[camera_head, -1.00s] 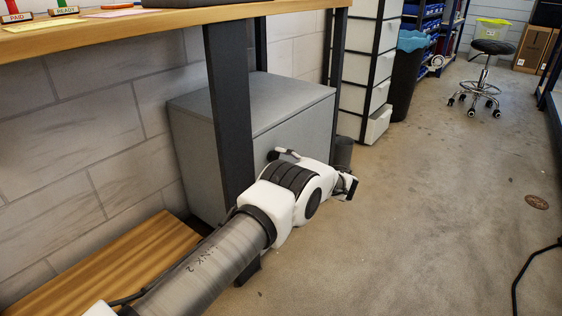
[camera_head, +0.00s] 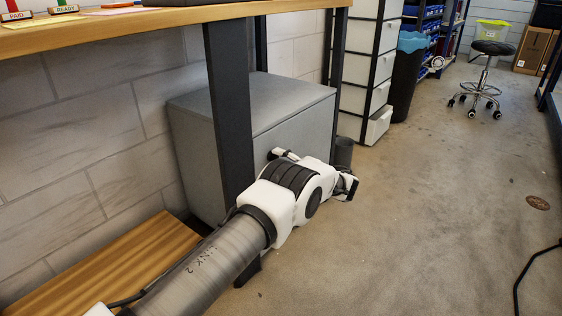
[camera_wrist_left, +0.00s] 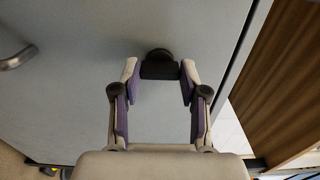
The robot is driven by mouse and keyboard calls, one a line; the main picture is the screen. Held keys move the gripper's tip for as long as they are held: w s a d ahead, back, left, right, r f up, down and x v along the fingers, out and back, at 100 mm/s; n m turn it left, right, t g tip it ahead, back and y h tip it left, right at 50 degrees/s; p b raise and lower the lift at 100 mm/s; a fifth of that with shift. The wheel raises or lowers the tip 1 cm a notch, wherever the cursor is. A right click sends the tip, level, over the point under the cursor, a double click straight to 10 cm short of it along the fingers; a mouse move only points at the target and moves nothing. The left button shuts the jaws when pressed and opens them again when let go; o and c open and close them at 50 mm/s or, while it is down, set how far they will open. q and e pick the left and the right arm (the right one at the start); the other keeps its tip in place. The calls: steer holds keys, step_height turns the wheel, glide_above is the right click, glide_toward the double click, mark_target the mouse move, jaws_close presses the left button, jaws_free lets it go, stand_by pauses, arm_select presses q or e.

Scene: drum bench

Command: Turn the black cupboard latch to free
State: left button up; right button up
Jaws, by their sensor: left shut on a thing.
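The black latch (camera_wrist_left: 159,66) sits on the grey cupboard face in the left wrist view, with a round boss behind its bar. My left gripper (camera_wrist_left: 160,75) has its two fingertips on either side of the bar, shut on it. The bar lies level across the picture between the tips. In the head view the grey cupboard (camera_head: 290,128) stands under the bench, and my left arm hides the latch. My left gripper (camera_head: 346,186) shows only in part there, beside the cupboard front. My right gripper is not in view.
A metal handle (camera_wrist_left: 18,58) is on the cupboard face at the left of the wrist view. A dark bench leg (camera_head: 228,110) stands close beside my left arm. A grey cylinder (camera_head: 343,153) stands beyond the gripper.

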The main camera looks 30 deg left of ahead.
arm_select(q)
steer(key=o, duration=1.1)
steer(key=shift+a, duration=0.1)
steer(key=shift+o, duration=0.2)
steer(key=s+d, duration=0.1)
steer(key=d, duration=1.1)
